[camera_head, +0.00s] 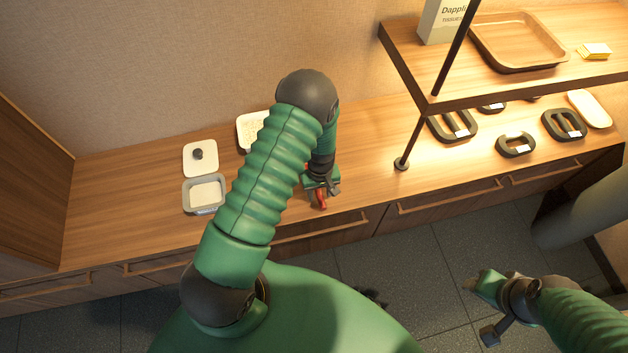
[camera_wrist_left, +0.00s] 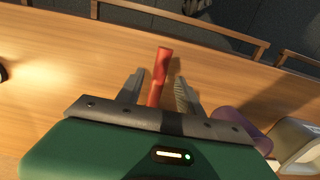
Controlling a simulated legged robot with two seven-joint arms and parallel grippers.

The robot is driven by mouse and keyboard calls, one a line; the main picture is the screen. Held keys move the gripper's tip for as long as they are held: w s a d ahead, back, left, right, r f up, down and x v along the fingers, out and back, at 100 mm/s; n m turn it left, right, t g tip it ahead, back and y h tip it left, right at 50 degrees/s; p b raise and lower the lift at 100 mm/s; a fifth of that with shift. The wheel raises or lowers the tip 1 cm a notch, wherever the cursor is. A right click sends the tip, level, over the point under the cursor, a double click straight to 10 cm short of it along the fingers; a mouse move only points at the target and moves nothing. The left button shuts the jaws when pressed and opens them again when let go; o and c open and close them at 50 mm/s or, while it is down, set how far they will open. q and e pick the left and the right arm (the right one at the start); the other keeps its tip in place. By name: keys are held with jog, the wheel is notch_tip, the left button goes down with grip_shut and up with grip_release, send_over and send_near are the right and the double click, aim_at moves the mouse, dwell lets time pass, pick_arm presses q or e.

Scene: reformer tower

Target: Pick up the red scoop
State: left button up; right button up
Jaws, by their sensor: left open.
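The red scoop (camera_head: 321,201) lies on the wooden counter near its front edge, partly hidden by my left gripper (camera_head: 322,186) in the head view. In the left wrist view, its red handle (camera_wrist_left: 162,66) points away between the two fingers of my left gripper (camera_wrist_left: 160,78). The fingers are open, one on each side of the handle, with gaps visible. The scoop's near end is hidden behind the gripper body. My right gripper (camera_head: 479,308) is over the floor at lower right, away from the counter; its finger opening is unclear.
A grey-rimmed container (camera_head: 204,209) and a white lid with a dark knob (camera_head: 187,161) sit left on the counter. A purple object (camera_wrist_left: 238,124) lies beside my left gripper. A shelf post (camera_head: 411,143) stands to the right. Several dark trays lie under the shelf.

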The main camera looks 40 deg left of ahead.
pick_arm(q)
jog(key=shift+d+f, duration=0.1)
jog(key=shift+f, duration=0.7)
jog(key=shift+d+r, duration=0.1)
jog(key=shift+c, duration=0.3)
grip_shut()
dwell(0.4)
